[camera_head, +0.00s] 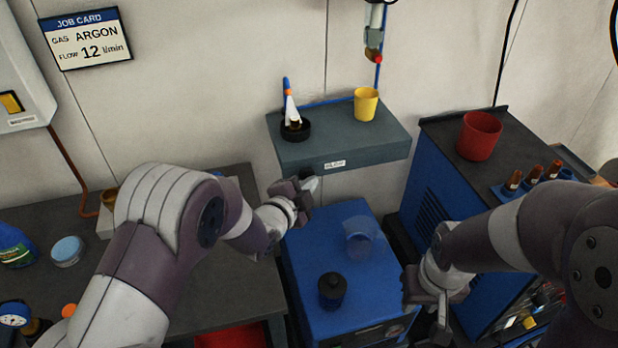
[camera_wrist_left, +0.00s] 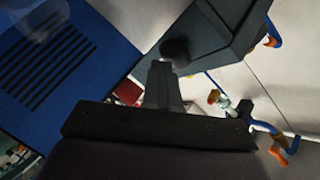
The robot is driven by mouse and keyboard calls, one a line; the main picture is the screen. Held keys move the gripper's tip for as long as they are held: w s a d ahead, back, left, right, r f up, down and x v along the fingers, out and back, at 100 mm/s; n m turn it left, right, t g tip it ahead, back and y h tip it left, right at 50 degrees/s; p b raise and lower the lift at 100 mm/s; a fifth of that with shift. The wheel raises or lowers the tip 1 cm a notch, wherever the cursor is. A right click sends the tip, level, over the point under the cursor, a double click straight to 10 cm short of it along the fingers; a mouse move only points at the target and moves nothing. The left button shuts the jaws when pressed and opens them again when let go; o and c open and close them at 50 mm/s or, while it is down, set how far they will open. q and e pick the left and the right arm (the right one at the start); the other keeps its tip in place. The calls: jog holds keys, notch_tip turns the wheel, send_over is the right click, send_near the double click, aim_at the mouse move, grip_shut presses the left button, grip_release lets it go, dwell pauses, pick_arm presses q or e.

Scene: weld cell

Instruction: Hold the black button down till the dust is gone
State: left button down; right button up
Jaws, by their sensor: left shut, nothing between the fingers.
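My left gripper (camera_head: 308,186) is shut and empty, just below the front of the grey shelf (camera_head: 375,144). In the left wrist view its closed fingers (camera_wrist_left: 163,75) point at a dark round knob (camera_wrist_left: 175,51) against the grey shelf (camera_wrist_left: 215,35); it looks like the black button. The fingertips overlap it in the picture; I cannot tell whether they press it. In the head view the button is not clearly visible. A faint translucent bluish shape (camera_head: 359,240) stands on the blue box (camera_head: 310,255); I cannot make out dust. My right gripper (camera_head: 428,298) is above the right side, its finger gap unclear.
A black lidded thing (camera_head: 332,291) stands on the blue box. The shelf carries a yellow cup (camera_head: 366,104) and a white cone-shaped bottle (camera_head: 291,112). A red cup (camera_head: 479,136) stands on the cabinet at right. The dark bench (camera_head: 235,295) is at left.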

pick_arm(q)
jog(key=shift+s, duration=0.1)
dwell(0.3)
jog(key=shift+s+d, duration=0.3)
jog(key=shift+s, duration=0.5)
jog(key=shift+s+d, duration=0.25)
jog(key=shift+s, duration=0.55)
jog(key=shift+s+d, duration=0.25)
jog(key=shift+s, duration=0.55)
jog(key=shift+s+d, duration=0.25)
jog(key=shift+s, duration=0.55)
jog(key=s+a+n+g+y+p, duration=0.4)
jog(key=s+a+n+g+y, duration=0.3)
jog(key=a+n, duration=0.55)
jog(key=s+a+r+n+g, duration=0.2)
jog(key=s+a+n+g, duration=0.2)
jog(key=s, duration=0.7)
jog(key=shift+s+a+g+p, duration=0.4)
jog(key=shift+a+g+p, duration=0.05)
jog(key=shift+a+g, duration=0.35)
